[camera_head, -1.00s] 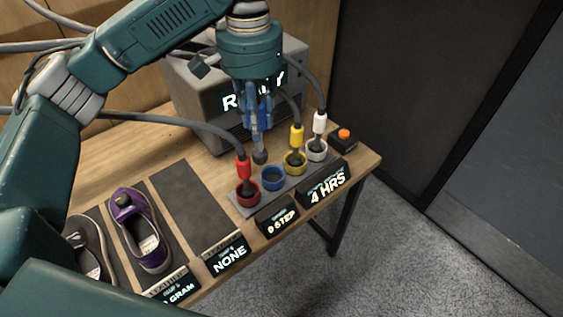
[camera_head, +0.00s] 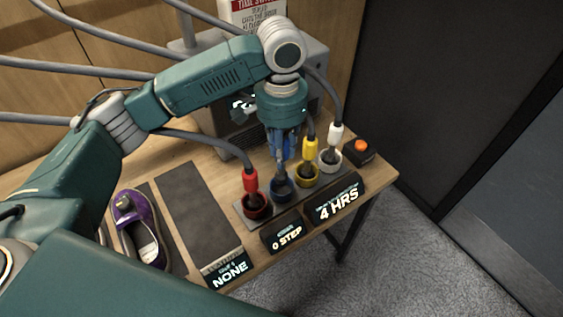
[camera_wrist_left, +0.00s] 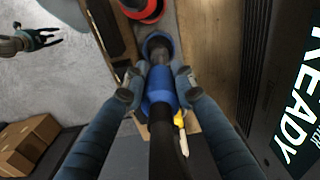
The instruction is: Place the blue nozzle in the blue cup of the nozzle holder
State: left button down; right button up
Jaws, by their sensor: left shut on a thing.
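My left gripper (camera_head: 283,166) points down over the nozzle holder (camera_head: 239,213). It is shut on the blue nozzle (camera_wrist_left: 160,86), with one finger on each side of its blue body. The nozzle's dark tip points down at the blue cup (camera_head: 281,193), between the red and yellow cups. In the left wrist view the tip lies within the ring of the blue cup (camera_wrist_left: 149,37); I cannot tell how deep it is. In the head view the fingers largely hide the nozzle. My right gripper (camera_wrist_left: 42,39) shows far off in the left wrist view, empty with fingers apart.
Red (camera_head: 250,180), yellow (camera_head: 309,149) and white (camera_head: 335,134) nozzles stand in neighbouring cups, hoses rising behind. A grey machine (camera_head: 215,105) stands behind. An orange button (camera_head: 361,146) is at right. Display signs (camera_head: 339,208) line the front; a purple sneaker (camera_head: 138,228) lies left.

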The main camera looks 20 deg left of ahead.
aim_at(281, 173)
pick_arm(q)
jog(key=shift+f, duration=0.35)
jog(key=shift+s+f, duration=0.1)
jog(key=shift+f, duration=0.25)
notch_tip(281, 173, down, 4)
jog(key=shift+r+p, duration=0.1)
jog(key=shift+p, duration=0.25)
pick_arm(e)
jog(key=shift+s+a+r, duration=0.2)
jog(key=shift+s+r, duration=0.1)
jog(key=shift+r, duration=0.1)
pick_arm(q)
jog(key=c, duration=1.4)
grip_release()
pick_arm(e)
jog(key=shift+w+a, duration=0.1)
jog(key=shift+w, duration=0.45)
